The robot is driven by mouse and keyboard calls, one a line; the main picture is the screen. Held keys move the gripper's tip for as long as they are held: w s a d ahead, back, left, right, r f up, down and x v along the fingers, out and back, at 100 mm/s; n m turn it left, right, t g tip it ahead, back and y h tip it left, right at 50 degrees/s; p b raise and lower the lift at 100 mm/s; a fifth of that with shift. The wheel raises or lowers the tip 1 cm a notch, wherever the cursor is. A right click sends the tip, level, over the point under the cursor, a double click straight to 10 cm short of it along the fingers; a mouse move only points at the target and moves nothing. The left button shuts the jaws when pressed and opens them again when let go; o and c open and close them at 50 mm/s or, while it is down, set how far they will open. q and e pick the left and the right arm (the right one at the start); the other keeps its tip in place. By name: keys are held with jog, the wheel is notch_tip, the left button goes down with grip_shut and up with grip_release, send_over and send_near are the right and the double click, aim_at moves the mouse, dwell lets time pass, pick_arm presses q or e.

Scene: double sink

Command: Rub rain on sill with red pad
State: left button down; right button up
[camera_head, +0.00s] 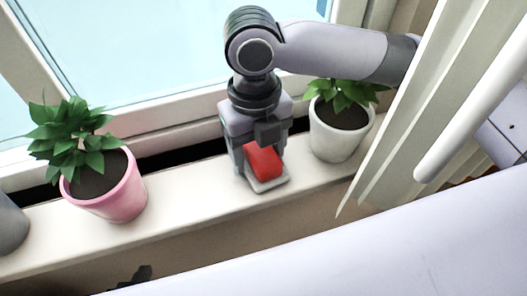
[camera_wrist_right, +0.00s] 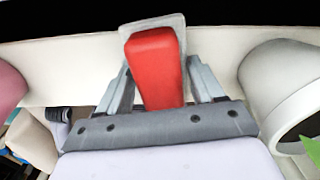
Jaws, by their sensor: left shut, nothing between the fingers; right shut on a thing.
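The red pad (camera_head: 262,161) has a red block-like grip on a light grey base. My right gripper (camera_head: 262,168) is shut on the red block and points down at the sill. In the right wrist view, the red pad (camera_wrist_right: 154,65) sits between the two grey fingers (camera_wrist_right: 158,82). The grey base is at or just above the pale window sill (camera_head: 190,190); I cannot tell whether it touches. No rain drops can be made out on the sill. My left gripper cannot be made out in these views.
A pink pot (camera_head: 118,196) with a plant stands on the sill to the left, and a white pot (camera_head: 335,138) stands close at right. A grey pot (camera_head: 10,225) is at the left edge. Pale curtain folds (camera_head: 400,110) hang at right. Sill between pink pot and pad is clear.

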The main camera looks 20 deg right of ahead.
aim_at(265, 167)
jog(key=shift+w+d+r+t, duration=0.15)
jog(key=shift+w+r, duration=0.2)
jog(key=shift+w, duration=0.25)
jog(key=shift+w+a+r+t, duration=0.15)
jog(key=shift+w+r, duration=0.15)
jog(key=shift+w, duration=0.3)
jog(key=shift+s+d, duration=0.1)
jog(key=shift+s+a+f, duration=0.15)
jog(key=shift+s+a, duration=0.05)
jog(key=shift+s, duration=0.3)
jog(key=shift+s+a+f, duration=0.15)
jog(key=shift+s, duration=0.3)
pick_arm(q)
jog(key=shift+w+a+f, duration=0.2)
jog(key=shift+w+f, duration=0.15)
jog(key=shift+w, duration=0.2)
pick_arm(e)
jog(key=shift+s+d+f, duration=0.1)
jog(key=shift+s, duration=1.05)
jog(key=shift+s+d+f, duration=0.1)
jog(key=shift+s, duration=1.05)
jog(key=shift+r, duration=3)
jog(key=shift+r, duration=1.5)
